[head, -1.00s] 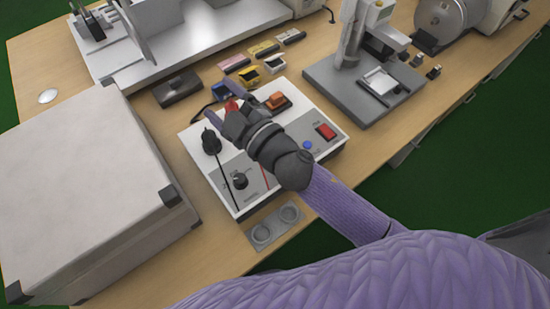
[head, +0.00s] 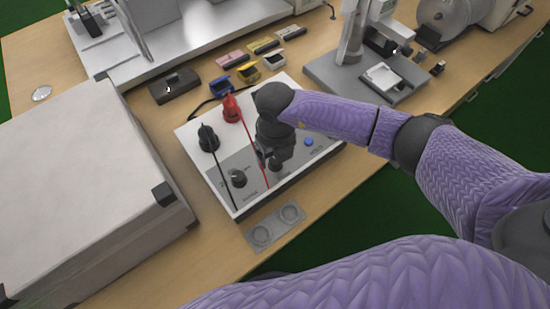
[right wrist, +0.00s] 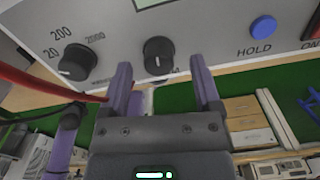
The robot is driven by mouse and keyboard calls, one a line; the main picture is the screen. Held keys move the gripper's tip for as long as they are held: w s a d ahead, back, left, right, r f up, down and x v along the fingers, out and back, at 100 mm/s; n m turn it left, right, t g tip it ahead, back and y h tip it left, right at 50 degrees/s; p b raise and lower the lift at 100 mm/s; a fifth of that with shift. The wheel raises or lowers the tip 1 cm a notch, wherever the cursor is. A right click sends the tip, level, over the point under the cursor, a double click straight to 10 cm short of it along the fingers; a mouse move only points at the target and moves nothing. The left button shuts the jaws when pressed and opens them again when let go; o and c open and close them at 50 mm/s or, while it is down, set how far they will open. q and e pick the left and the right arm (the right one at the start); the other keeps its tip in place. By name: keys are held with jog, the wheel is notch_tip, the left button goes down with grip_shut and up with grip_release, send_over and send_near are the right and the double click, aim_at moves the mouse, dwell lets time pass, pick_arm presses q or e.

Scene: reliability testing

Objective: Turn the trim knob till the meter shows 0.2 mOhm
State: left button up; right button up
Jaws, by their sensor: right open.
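The meter (head: 192,160) is a white box with a grey front panel on the bench. In the right wrist view the black trim knob (right wrist: 158,55) is on the panel, left of the blue HOLD button (right wrist: 263,27). My right gripper (right wrist: 160,78) is open, its two fingers apart below the knob, one to each side of its line. The knob seems just beyond the tips. In the head view my right gripper (head: 270,160) is over the panel and hides the trim knob. Only a sliver of the display (right wrist: 152,3) shows; its reading cannot be seen. My left gripper is not in view.
A range knob (right wrist: 78,62) marked 20, 200, 2000 is left of the trim knob. Red (head: 231,108) and black (head: 208,138) plugs stand on the meter with leads across the panel. A large grey case (head: 80,190) is at left, a press stand (head: 365,75) behind right.

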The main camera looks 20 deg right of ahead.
jog(key=shift+f, duration=0.6)
jog(key=shift+r, duration=0.1)
grip_shut()
jog(key=n, duration=0.5)
jog(key=shift+b, duration=0.3)
grip_release()
notch_tip(320, 180, up, 10)
jog(key=p, duration=0.2)
jog(key=shift+p, duration=0.4)
jog(key=shift+a, duration=0.1)
